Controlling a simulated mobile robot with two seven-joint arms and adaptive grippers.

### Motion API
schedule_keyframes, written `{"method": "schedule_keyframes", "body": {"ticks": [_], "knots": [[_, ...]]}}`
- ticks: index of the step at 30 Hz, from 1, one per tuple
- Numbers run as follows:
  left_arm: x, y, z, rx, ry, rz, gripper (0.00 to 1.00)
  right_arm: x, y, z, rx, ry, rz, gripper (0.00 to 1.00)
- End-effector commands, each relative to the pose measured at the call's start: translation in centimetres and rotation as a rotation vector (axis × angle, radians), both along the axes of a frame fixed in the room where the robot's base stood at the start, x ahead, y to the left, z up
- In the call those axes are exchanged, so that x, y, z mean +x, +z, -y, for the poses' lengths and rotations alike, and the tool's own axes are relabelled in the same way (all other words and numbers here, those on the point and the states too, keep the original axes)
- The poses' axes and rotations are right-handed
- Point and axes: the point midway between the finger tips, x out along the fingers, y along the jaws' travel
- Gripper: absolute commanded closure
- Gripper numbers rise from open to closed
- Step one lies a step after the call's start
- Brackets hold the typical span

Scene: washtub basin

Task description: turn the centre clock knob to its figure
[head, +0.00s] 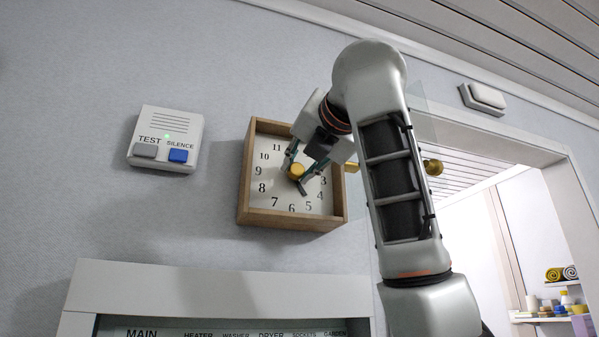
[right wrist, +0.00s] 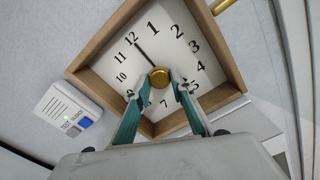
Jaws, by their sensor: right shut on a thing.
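The square wooden-framed clock (head: 243,196) hangs on the wall with a white numbered face; it also shows, tilted, in the right wrist view (right wrist: 96,78). The round brass centre knob (head: 296,171) sits at the middle of the face and shows clearly in the right wrist view (right wrist: 160,77). A thin dark hand (right wrist: 146,54) runs from the knob to about the 12. My right gripper (head: 298,174) is at the clock with its green fingers on either side of the knob, shut on it. The arm and gripper hide part of the upper right face. My left gripper is not in view.
Left of the clock is a white box (head: 166,139) with a grey TEST button, a blue SILENCE button and a green light. Below is a labelled panel in a pale frame (head: 215,290). A doorway opens at right, with shelves beyond.

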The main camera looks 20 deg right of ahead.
Motion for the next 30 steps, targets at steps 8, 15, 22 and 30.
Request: {"method": "schedule_keyframes", "body": {"ticks": [8,15,22,30], "knots": [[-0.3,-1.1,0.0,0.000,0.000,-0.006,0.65,0.0,0.0,-0.1,0.255,0.001,-0.008,0.99],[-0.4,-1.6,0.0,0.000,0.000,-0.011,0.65,-0.1,0.1,0.0,0.431,0.001,-0.012,0.99],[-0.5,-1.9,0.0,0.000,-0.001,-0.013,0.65,-0.1,0.1,0.0,0.535,0.000,-0.017,0.99],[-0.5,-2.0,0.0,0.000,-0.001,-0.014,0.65,-0.1,0.2,0.0,0.582,-0.001,-0.017,0.99]]}}
